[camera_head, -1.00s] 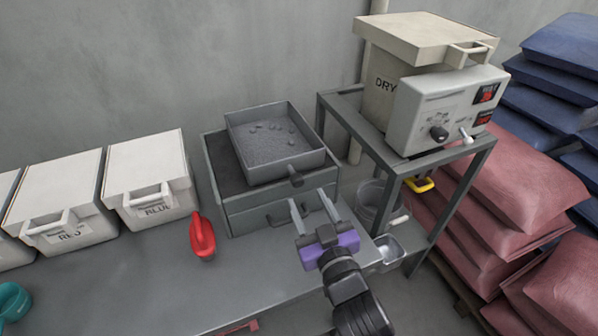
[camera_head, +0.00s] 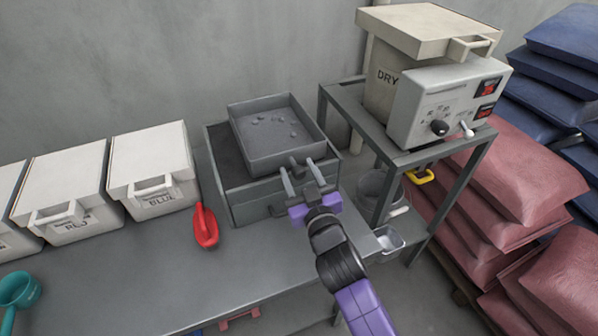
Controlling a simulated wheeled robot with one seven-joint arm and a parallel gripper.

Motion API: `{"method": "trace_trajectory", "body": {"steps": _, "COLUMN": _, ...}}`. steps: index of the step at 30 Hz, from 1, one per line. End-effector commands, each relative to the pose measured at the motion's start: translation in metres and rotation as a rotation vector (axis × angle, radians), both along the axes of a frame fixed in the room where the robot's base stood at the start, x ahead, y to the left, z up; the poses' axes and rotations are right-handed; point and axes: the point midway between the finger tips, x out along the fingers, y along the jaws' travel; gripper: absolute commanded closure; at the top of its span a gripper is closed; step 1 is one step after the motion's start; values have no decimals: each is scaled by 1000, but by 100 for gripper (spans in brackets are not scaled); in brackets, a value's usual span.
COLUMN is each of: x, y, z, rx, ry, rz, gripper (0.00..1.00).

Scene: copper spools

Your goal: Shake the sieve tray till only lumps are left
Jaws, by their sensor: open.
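The sieve tray (camera_head: 262,155) is a grey square tray on top of a grey box (camera_head: 243,204) with a front drawer handle. Several small lumps (camera_head: 281,118) lie on the grey material inside it. A short dark handle (camera_head: 296,165) sticks out from its near right side. My gripper (camera_head: 301,174) is open, its two fingers at the handle, one on either side as far as I can see. Whether the fingers touch the handle is not clear.
White lidded bins, one marked BLUE (camera_head: 152,172), stand at left on the bench. A red scoop (camera_head: 205,226) lies left of the box, a teal scoop (camera_head: 18,292) at far left. The DRY hopper and control box (camera_head: 442,100) stand on a frame at right, beside stacked sacks (camera_head: 510,190).

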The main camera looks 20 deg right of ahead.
Motion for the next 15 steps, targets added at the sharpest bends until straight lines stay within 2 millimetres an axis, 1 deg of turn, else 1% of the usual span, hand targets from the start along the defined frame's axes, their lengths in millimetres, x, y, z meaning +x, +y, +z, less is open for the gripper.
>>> {"method": "trace_trajectory", "body": {"steps": 1, "x": 0, "y": 0, "z": 0, "rx": 0, "ry": 0, "rz": 0, "gripper": 54}}
{"method": "trace_trajectory", "body": {"steps": 5, "x": 0, "y": 0, "z": 0, "rx": 0, "ry": 0, "rz": 0, "gripper": 80}}
{"method": "trace_trajectory", "body": {"steps": 6, "x": 0, "y": 0, "z": 0, "rx": 0, "ry": 0, "rz": 0, "gripper": 88}}
{"method": "trace_trajectory", "body": {"steps": 8, "x": 0, "y": 0, "z": 0, "rx": 0, "ry": 0, "rz": 0, "gripper": 100}}
{"method": "trace_trajectory", "body": {"steps": 15, "x": 0, "y": 0, "z": 0, "rx": 0, "ry": 0, "rz": 0, "gripper": 100}}
